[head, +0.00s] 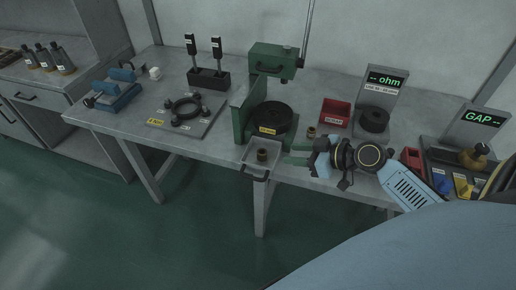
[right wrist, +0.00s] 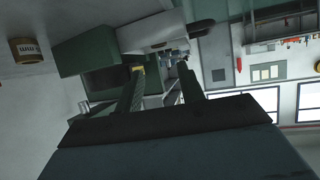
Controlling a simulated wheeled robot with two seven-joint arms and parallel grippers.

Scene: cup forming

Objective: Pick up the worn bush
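Two small brass-coloured bushes show in the head view. One bush (head: 262,155) stands in the grey pull-out tray (head: 248,171) at the front of the green press. The other bush (head: 311,132) stands on the bench between the press and the red bin. I cannot tell from their looks which is the worn one. My right gripper (head: 289,154) is open and empty, its fingers pointing left towards the tray, just right of the bush there. In the right wrist view its fingers (right wrist: 161,80) are apart, and a marked bush (right wrist: 25,50) sits at upper left. My left gripper is out of view.
The green press (head: 272,62) rises behind the tray, with a black round block (head: 271,115) at its base. A red bin (head: 335,112) and the ohm display (head: 383,79) stand behind my right arm. A ring fixture (head: 186,108) and blue vise (head: 118,90) are at left.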

